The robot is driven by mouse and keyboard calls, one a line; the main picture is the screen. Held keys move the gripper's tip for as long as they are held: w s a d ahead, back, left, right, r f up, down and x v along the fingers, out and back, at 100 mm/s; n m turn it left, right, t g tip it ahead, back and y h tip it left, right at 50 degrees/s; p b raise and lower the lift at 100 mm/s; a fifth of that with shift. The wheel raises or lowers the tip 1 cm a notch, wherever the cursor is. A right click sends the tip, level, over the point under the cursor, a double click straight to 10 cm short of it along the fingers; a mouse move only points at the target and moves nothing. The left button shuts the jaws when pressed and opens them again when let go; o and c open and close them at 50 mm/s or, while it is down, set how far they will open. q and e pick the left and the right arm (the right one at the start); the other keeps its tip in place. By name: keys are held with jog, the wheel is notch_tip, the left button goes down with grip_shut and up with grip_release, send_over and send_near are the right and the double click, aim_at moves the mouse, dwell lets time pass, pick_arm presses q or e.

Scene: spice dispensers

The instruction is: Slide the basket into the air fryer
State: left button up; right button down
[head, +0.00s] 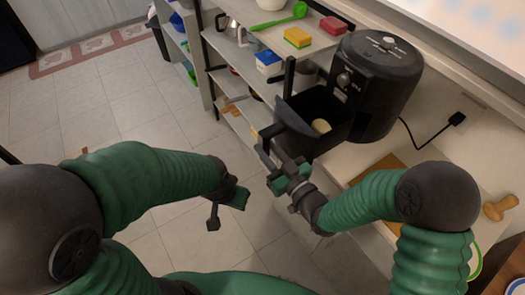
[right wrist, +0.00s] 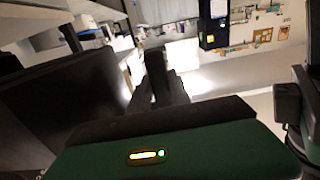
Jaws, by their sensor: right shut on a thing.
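The black air fryer (head: 375,80) stands on the counter at the upper right of the head view. Its basket (head: 310,108) is pulled out toward me, with a pale yellowish item (head: 321,126) inside. My right gripper (head: 268,152) is at the front of the basket, shut on its handle (head: 272,131). In the right wrist view a dark handle-like bar (right wrist: 155,75) stands at the gripper, and a large dark surface (right wrist: 60,95) fills the left. My left gripper (head: 228,205) hangs over the floor, apart from the basket; its jaw opening is unclear.
A shelf unit (head: 232,62) with a kettle (head: 228,27) stands left of the fryer. Sponges (head: 298,37) and a green spoon (head: 290,18) lie behind the basket. A black cable (head: 425,140) runs right of the fryer. A wooden board (head: 378,168) lies on the counter nearer me.

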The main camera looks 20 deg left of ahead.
jog(key=shift+w+d, duration=0.25)
jog(key=shift+w, duration=0.2)
jog(key=shift+w+d+t, duration=0.15)
jog(key=shift+d+t, duration=0.05)
jog(key=shift+t, duration=0.1)
notch_tip(320, 180, down, 2)
jog(key=shift+f+b, duration=0.1)
jog(key=shift+b, duration=0.95)
jog(key=shift+s+a, duration=0.1)
jog(key=shift+s, duration=0.1)
